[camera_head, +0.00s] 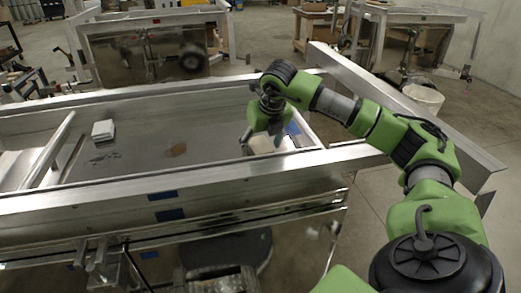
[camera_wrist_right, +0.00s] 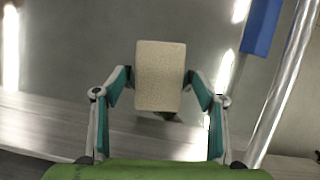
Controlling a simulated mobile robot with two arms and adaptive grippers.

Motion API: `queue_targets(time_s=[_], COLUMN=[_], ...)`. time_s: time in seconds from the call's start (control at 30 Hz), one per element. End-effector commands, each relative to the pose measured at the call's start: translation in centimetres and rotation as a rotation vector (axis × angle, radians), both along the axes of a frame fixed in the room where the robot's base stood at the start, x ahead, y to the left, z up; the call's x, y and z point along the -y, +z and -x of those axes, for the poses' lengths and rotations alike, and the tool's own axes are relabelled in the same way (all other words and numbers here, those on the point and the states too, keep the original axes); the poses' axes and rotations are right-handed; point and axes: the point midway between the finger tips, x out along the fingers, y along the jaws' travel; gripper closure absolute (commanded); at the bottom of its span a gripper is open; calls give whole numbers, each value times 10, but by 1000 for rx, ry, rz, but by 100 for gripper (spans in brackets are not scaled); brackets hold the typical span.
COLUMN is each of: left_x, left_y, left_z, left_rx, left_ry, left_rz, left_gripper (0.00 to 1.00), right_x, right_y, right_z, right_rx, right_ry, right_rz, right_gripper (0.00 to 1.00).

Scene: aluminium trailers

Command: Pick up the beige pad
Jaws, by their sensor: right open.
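The beige pad (camera_wrist_right: 160,76) is a small light block. In the right wrist view it lies upright in the picture between the two open fingers of my right gripper (camera_wrist_right: 160,88). A gap shows between the fingers and the pad's sides near its lower half. In the head view the pad (camera_head: 261,144) sits in the right end of the metal trailer bed, just below my right gripper (camera_head: 262,137), which reaches down over the far side of it. The fingertips are partly hidden there. My left gripper is not in either view.
A slanted metal rail (camera_head: 400,112) lies behind my right arm.

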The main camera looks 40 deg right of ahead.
Motion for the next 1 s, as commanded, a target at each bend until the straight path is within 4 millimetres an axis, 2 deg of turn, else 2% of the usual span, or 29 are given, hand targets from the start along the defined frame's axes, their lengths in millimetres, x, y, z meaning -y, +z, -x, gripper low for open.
queue_targets(time_s=[0.13, 0.17, 0.2, 0.3, 0.67, 0.83, 0.93, 1.0], left_x=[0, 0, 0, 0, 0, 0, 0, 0], left_y=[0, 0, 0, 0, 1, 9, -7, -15], left_z=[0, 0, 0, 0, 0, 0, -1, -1], left_rx=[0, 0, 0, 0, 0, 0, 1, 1], left_ry=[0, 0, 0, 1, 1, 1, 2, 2], left_rz=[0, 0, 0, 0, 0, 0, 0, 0], left_gripper=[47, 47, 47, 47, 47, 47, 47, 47], right_x=[0, 0, 0, 0, 0, 0, 0, -1], right_y=[0, 0, 0, 0, 1, 9, 19, 35], right_z=[0, 0, 0, 0, 0, 0, -2, -2], right_rx=[0, 0, 0, 0, 0, 1, 7, 9], right_ry=[0, 0, 0, 0, 0, 0, 0, 0], right_rz=[0, 0, 0, 0, 0, 0, -1, -3], right_gripper=[35, 41, 51, 74, 74, 74, 74, 74])
